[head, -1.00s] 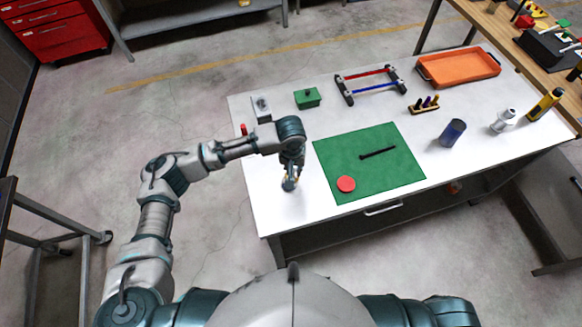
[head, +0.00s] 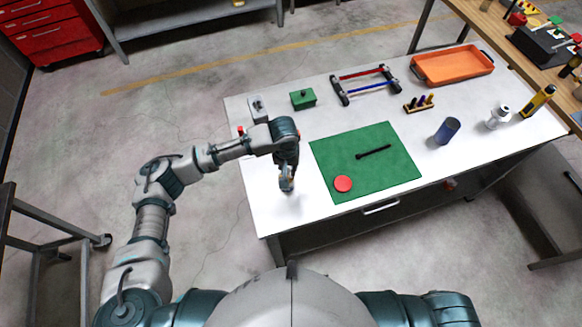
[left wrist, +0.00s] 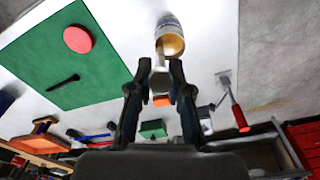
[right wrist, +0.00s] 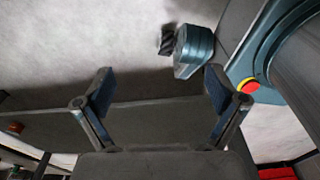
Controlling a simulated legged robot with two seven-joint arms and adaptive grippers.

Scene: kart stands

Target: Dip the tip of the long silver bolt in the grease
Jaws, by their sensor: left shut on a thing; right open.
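My left gripper (left wrist: 157,88) is shut on the long silver bolt (left wrist: 160,78), whose grey head shows between the fingers in the left wrist view. Its shank points toward a small tin (left wrist: 168,24) with amber grease (left wrist: 172,45) inside. The bolt's end overlaps the tin's mouth; whether the tip touches the grease I cannot tell. In the head view this gripper (head: 286,180) points down over the white table, left of the green mat, and hides most of the bolt and tin. My right gripper (right wrist: 158,85) is open and empty, away from the table.
The green mat (head: 398,175) holds a black bolt (head: 373,152) and a red disc (head: 343,184). Behind are a green box (head: 303,99), a red-and-blue frame (head: 365,85) and an orange tray (head: 452,78). A blue cup (head: 447,131) stands right.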

